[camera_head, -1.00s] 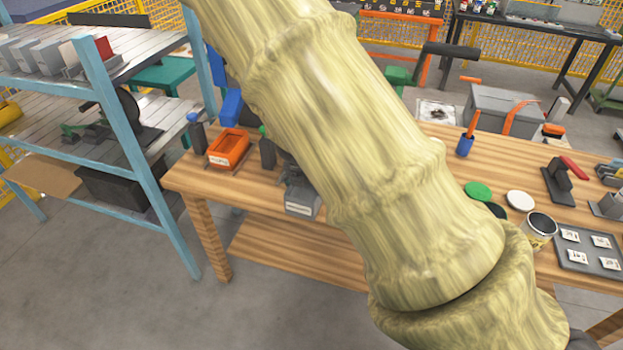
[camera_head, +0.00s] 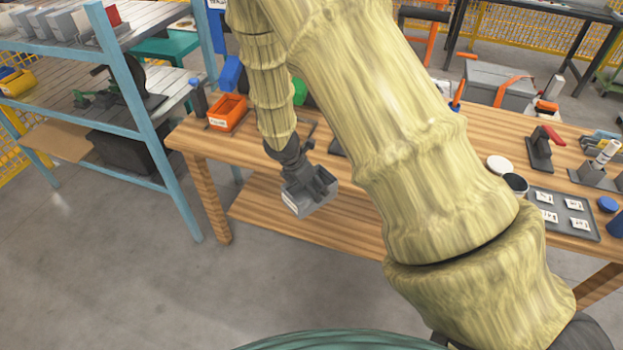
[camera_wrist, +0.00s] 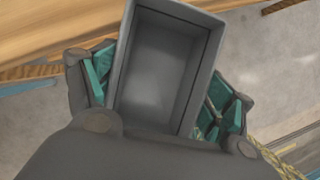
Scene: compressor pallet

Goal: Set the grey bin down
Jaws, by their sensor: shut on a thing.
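The grey bin (camera_head: 309,201) is a small open-topped box with a white label on its side. My gripper (camera_head: 309,187) is shut on it and holds it in the air by the front edge of the wooden workbench (camera_head: 205,140). In the wrist view the empty grey bin (camera_wrist: 160,70) sits between the two fingers of my gripper (camera_wrist: 158,92), with green pads at either side. The bench edge and the grey floor show below it. My arm hides the middle of the bench.
An orange bin (camera_head: 227,112) stands on the bench's left end. A blue shelf rack (camera_head: 137,110) stands at the left, with grey bins on top. A dark tray with cards (camera_head: 562,214), a white lid (camera_head: 499,164) and a red-handled clamp (camera_head: 543,147) lie on the right.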

